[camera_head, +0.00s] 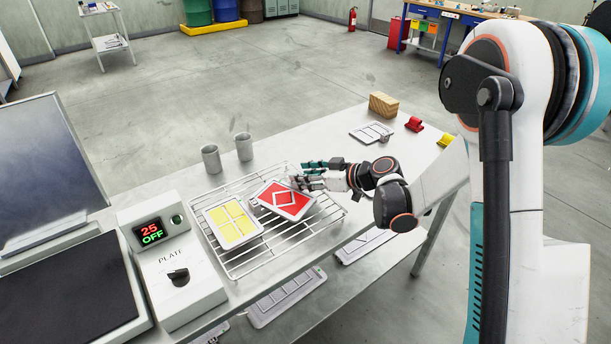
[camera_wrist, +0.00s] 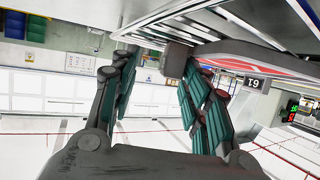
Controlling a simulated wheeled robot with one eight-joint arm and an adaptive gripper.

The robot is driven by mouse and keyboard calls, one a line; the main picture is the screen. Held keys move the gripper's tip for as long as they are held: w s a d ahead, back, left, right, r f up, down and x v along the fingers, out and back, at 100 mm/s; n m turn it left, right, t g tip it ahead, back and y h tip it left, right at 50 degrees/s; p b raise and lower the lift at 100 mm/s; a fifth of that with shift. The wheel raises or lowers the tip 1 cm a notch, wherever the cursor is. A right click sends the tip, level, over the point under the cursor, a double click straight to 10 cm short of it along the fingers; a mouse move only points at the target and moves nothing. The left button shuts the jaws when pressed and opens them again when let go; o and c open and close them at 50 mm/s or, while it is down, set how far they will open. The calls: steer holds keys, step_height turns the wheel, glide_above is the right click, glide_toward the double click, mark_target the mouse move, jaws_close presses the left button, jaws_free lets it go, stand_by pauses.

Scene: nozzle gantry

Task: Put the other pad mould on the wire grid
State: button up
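The wire grid (camera_head: 228,268) lies on the table in the head view. A pad mould with yellow fill (camera_head: 233,223) lies on its left part. A second pad mould with red fill and a pale diamond outline (camera_head: 283,199) is at its right part; I cannot tell whether it lies fully flat. My gripper (camera_head: 308,175) is at the red mould's far right corner. In the wrist view my gripper (camera_wrist: 155,62) has its two teal-padded fingers apart, with nothing clearly clamped between them. A red-topped edge (camera_wrist: 265,58), probably the red mould, is close beyond the right finger.
A plate controller (camera_head: 172,262) reading "25 OFF" stands left of the grid. Two grey cups (camera_head: 211,158) (camera_head: 244,147) stand behind it. An unfilled mould (camera_head: 372,132), a wooden block (camera_head: 384,104) and red (camera_head: 414,124) and yellow clips (camera_head: 446,140) are farther right. More moulds (camera_head: 286,297) lie below.

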stand_by(0.3)
steer(key=p+v, duration=0.3)
steer(key=v, duration=0.9)
steer(key=s+r+m+h, duration=0.5)
steer(key=s+r, duration=0.2)
steer(key=s, duration=0.3)
steer(key=s+d+r+m+h, duration=0.1)
steer(key=s+d+m+h, duration=0.2)
steer(key=s, duration=0.5)
steer(key=s+d+r+m+h, duration=0.2)
steer(key=s+d, duration=0.3)
steer(key=s, duration=0.4)
steer(key=shift+s+r+m+h, duration=0.2)
steer(key=shift+m+h, duration=0.4)
